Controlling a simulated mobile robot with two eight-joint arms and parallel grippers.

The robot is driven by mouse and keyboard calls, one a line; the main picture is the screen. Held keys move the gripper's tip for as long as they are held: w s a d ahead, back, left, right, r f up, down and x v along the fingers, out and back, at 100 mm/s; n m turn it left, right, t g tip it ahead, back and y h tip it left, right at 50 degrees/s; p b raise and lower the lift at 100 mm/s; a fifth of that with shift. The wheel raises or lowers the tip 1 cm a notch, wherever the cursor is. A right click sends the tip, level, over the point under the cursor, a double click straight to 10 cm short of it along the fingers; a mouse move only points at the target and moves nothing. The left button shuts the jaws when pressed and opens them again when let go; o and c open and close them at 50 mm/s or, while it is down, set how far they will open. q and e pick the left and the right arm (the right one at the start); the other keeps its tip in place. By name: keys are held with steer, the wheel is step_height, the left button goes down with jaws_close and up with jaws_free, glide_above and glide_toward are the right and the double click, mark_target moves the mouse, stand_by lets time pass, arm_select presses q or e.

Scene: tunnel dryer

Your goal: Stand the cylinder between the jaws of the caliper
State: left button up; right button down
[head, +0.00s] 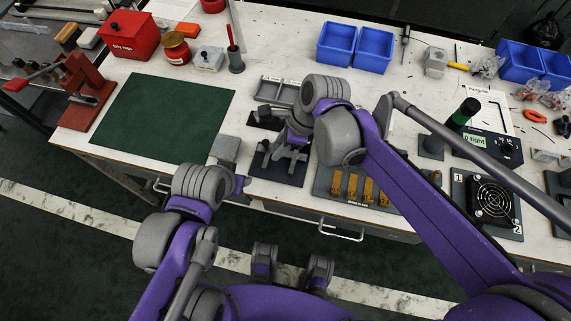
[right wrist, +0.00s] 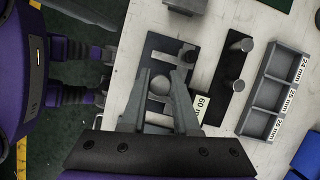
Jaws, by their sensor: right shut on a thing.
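The caliper (right wrist: 174,57) is a grey piece on a dark base plate (right wrist: 155,48); in the head view the plate (head: 265,170) lies near the table's front edge. My right gripper (right wrist: 160,92) is shut on a grey cylinder (right wrist: 160,83), whose round top shows between the fingers. It is over the caliper's plate, close to the jaws. I cannot tell whether the cylinder touches the plate or is between the jaws. In the head view my right gripper (head: 296,140) hides the cylinder.
A grey block (head: 225,150) and green mat (head: 165,115) are left; a plate with brass pieces (head: 352,187) is right.

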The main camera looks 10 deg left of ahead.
mark_target(274, 167)
arm_select(q)
steer(key=shift+a+f, duration=0.2)
steer(key=shift+f, duration=0.1)
arm_select(e)
steer(key=f, duration=0.3)
steer(key=shift+a+f, duration=0.15)
steer(key=shift+a, duration=0.05)
arm_select(q)
steer(key=shift+f+b, duration=0.3)
steer(key=shift+b, duration=0.15)
arm_select(e)
steer(key=shift+f, duration=2.25)
steer(key=shift+f, duration=0.1)
steer(key=c, duration=0.9)
jaws_free()
arm_select(q)
steer(key=shift+f, duration=0.1)
